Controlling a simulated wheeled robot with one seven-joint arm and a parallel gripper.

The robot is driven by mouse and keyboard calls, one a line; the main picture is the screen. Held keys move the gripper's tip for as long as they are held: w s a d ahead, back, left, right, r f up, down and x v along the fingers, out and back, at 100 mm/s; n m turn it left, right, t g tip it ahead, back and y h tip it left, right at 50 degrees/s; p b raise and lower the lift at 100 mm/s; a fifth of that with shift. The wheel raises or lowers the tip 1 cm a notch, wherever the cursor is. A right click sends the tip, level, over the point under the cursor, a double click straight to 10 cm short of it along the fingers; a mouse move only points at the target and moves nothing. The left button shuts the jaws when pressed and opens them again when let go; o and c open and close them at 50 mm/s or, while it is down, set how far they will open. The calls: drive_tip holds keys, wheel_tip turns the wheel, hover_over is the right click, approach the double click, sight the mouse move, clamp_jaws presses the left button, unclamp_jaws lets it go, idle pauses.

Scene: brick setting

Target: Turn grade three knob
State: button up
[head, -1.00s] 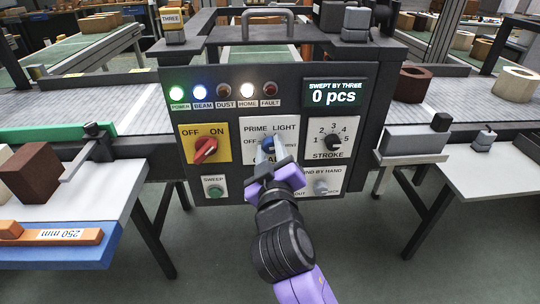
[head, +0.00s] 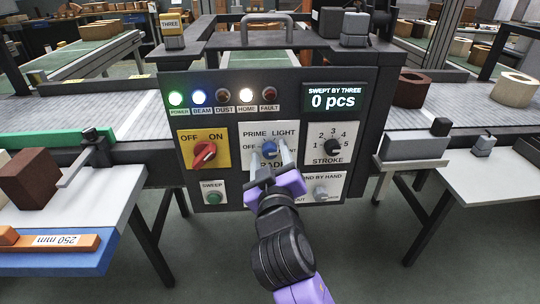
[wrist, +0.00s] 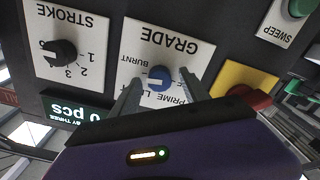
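The grade knob (head: 269,149) is a small round blue knob on a white plate in the middle of the dark control panel. The words PRIME and LIGHT show above it. My gripper (head: 270,156) is in front of the plate, open, with one finger on each side of the knob. In the wrist view, upside down, the blue knob (wrist: 159,79) shows between the two fingers (wrist: 160,88), with a gap on both sides. A pale mark is on the knob's face; its exact setting is hard to read. My gripper hides part of the plate's lower lettering.
A red OFF/ON switch (head: 204,154) on yellow is to the left, and a black STROKE knob (head: 332,147) to the right. A green SWEEP button (head: 213,198) and a grey knob (head: 321,192) are below. The display (head: 335,97) reads 0 pcs.

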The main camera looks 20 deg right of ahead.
drive_tip(key=v, duration=0.7)
drive_tip(key=shift+s, duration=0.35)
drive_tip(key=shift+a+r, duration=0.1)
drive_tip(key=shift+a, duration=0.05)
